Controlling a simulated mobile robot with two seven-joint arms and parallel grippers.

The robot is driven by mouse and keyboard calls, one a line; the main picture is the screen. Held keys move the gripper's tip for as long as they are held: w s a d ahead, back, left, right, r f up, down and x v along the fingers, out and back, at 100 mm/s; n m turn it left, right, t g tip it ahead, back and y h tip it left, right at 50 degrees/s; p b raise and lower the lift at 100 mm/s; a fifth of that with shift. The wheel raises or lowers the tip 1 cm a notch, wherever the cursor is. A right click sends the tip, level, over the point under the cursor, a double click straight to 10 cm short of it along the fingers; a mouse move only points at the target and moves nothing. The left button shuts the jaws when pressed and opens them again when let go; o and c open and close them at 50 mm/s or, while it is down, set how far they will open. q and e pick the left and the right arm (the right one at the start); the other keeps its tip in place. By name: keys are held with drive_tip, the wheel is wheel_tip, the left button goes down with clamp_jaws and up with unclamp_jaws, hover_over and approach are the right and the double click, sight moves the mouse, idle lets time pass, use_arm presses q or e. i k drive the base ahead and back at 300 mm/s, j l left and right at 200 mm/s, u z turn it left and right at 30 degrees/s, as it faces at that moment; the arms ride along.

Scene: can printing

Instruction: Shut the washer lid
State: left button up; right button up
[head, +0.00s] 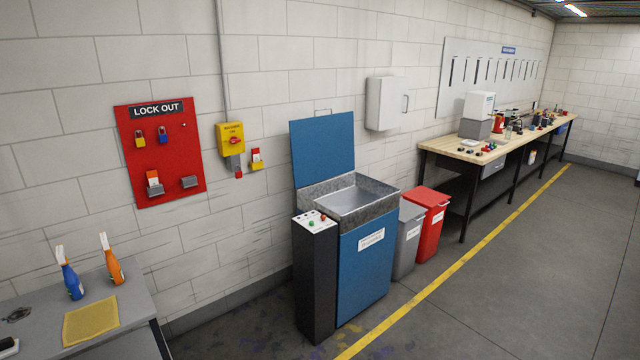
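The washer (362,268) is a blue cabinet with a metal basin (352,198) on top, standing against the wall in the middle of the head view. Its blue lid (322,150) stands open and upright at the back, with a small handle on its top edge. The basin looks empty. A dark control column (315,275) with a few coloured buttons on top is at the washer's left side. Neither of my grippers is clearly in view; only a small white shape shows at the bottom left corner, which I cannot identify.
A grey bin (408,245) and a red bin (427,220) stand right of the washer. A long workbench (480,150) runs along the wall beyond. A grey table (120,290) with two spray bottles is at lower left. The floor (500,300) in front right is clear.

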sight(323, 147)
drive_tip(key=i+j, duration=0.15)
drive_tip(key=i, duration=0.45)
drive_tip(key=i+j, duration=0.15)
drive_tip(key=i, duration=0.5)
drive_tip(key=i+j, duration=0.15)
drive_tip(key=i, duration=0.45)
drive_tip(key=i+j, duration=0.1)
drive_tip(key=i, duration=0.5)
drive_tip(key=i+l+u, duration=0.3)
drive_tip(key=i+l, duration=0.15)
drive_tip(key=i, duration=0.3)
drive_tip(key=i+l+u, duration=0.35)
drive_tip(key=i+l, duration=0.3)
drive_tip(key=i+l+u, duration=0.35)
drive_tip(key=l, duration=0.3)
drive_tip(key=i+l+u, duration=0.4)
drive_tip(key=l, duration=0.3)
drive_tip(key=l+u, duration=0.15)
drive_tip(key=l, duration=0.2)
drive_tip(key=i+l+u, duration=0.2)
drive_tip(key=l, duration=0.2)
drive_tip(key=k, duration=0.1)
